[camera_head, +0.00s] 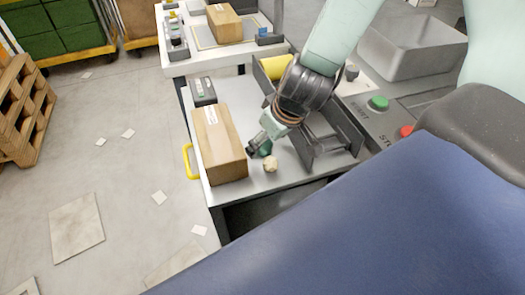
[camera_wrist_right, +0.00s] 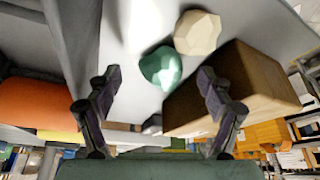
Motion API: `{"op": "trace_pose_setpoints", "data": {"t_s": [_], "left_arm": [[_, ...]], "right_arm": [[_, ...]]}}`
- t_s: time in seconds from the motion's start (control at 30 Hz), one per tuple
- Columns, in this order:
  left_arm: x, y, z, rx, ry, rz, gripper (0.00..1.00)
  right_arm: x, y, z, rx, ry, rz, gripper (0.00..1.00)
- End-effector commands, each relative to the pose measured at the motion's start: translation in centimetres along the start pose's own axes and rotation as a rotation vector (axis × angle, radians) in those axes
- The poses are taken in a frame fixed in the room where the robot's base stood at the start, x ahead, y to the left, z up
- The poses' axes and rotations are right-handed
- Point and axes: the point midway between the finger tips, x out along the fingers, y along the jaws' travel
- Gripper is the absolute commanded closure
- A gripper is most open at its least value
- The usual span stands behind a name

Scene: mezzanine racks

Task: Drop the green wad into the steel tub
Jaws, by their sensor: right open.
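The green wad (camera_head: 265,147) lies on the grey bench top, partly hidden by my right gripper (camera_head: 257,145) in the head view. In the right wrist view the green wad (camera_wrist_right: 160,67) shows between and beyond the fingertips of my right gripper (camera_wrist_right: 158,76), which is open and empty. I cannot tell whether a finger touches the wad. A grey tub (camera_head: 408,50), which looks like the steel tub, stands at the upper right of the head view. My left gripper is not in view.
A beige wad (camera_head: 270,165) lies close to the green one and shows in the wrist view (camera_wrist_right: 197,32). A cardboard box (camera_head: 218,145) stands just left of the gripper. Grey upright dividers (camera_head: 325,145) stand to its right. Green (camera_head: 378,103) and red (camera_head: 406,131) buttons sit beyond.

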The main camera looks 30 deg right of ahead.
Motion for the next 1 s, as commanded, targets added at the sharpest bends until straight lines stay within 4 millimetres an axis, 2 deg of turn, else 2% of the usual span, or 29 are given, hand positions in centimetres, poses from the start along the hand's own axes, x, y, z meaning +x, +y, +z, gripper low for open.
{"op": "trace_pose_setpoints", "data": {"t_s": [0.03, 0.1, 0.37, 0.9, 1.0], "left_arm": [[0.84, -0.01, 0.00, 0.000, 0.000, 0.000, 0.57], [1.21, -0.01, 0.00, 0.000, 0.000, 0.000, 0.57], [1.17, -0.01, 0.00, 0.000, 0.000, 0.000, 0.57], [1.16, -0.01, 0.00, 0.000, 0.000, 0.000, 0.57], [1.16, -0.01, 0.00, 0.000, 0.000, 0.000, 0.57]], "right_arm": [[0.85, 0.01, 0.16, -0.001, 0.000, 0.001, 0.20], [1.25, 0.00, 0.14, 0.000, -0.001, 0.001, 0.20], [1.25, -0.01, 0.01, 0.000, 0.000, 0.000, 0.20], [1.24, -0.01, 0.02, 0.001, 0.000, 0.000, 0.64], [1.24, -0.01, 0.03, 0.001, -0.001, 0.000, 0.64]]}}
